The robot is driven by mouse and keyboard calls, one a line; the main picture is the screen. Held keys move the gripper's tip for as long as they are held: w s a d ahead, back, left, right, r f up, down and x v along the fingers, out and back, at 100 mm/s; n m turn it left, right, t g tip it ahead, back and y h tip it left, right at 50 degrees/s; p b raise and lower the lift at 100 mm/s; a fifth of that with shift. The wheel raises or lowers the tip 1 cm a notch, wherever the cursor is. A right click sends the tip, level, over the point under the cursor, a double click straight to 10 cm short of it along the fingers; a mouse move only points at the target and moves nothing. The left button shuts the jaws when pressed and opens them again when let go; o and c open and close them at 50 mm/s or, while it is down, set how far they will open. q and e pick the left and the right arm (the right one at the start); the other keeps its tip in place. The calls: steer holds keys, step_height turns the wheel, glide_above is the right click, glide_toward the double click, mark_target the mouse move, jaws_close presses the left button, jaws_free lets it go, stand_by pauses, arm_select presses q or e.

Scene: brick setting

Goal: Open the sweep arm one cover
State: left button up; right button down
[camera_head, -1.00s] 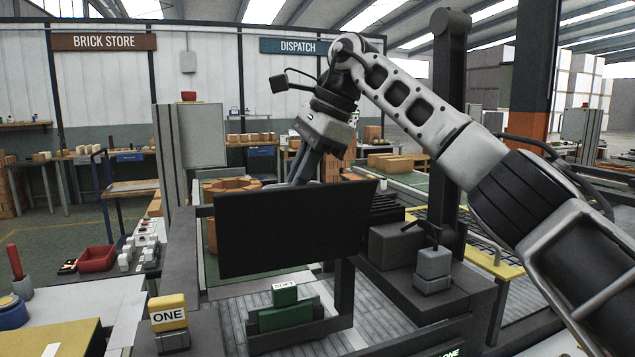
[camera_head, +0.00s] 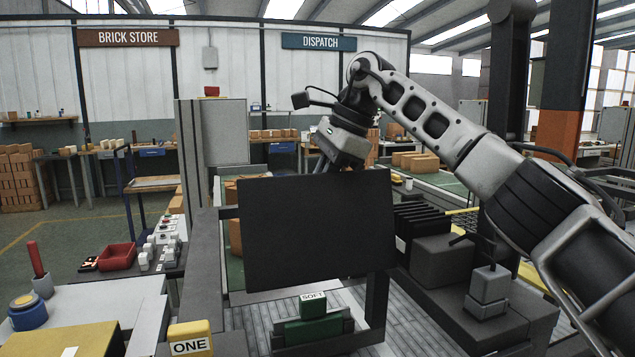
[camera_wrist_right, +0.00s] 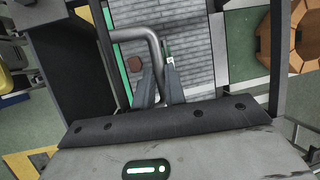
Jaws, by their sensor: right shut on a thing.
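The cover is a flat dark panel (camera_head: 315,230), raised and tilted, with its broad face toward the head camera. My right gripper comes over from behind it; its wrist shows above the panel's top edge, and its fingertips are hidden there. In the right wrist view my right gripper (camera_wrist_right: 158,88) is shut on a grey bent tube handle (camera_wrist_right: 135,34). A yellow block marked ONE (camera_head: 190,338) stands in front, left of the panel. My left gripper is in neither view.
A green block marked SOFT (camera_head: 313,304) sits below the panel. A grey box-shaped post (camera_head: 488,288) stands to the right. A red tray (camera_head: 117,256) and small switches are on the left. A ring of bricks (camera_wrist_right: 294,37) lies beyond the frame.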

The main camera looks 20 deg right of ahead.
steer(key=shift+w+r, duration=0.1)
steer(key=shift+r, duration=0.1)
steer(key=c, duration=1.5)
jaws_free()
steer(key=shift+w, duration=0.1)
steer(key=shift+o, duration=0.2)
steer(key=shift+w+f, duration=0.1)
steer(key=shift+f, duration=0.05)
steer(key=v, duration=1.2)
steer(key=shift+p, duration=0.45)
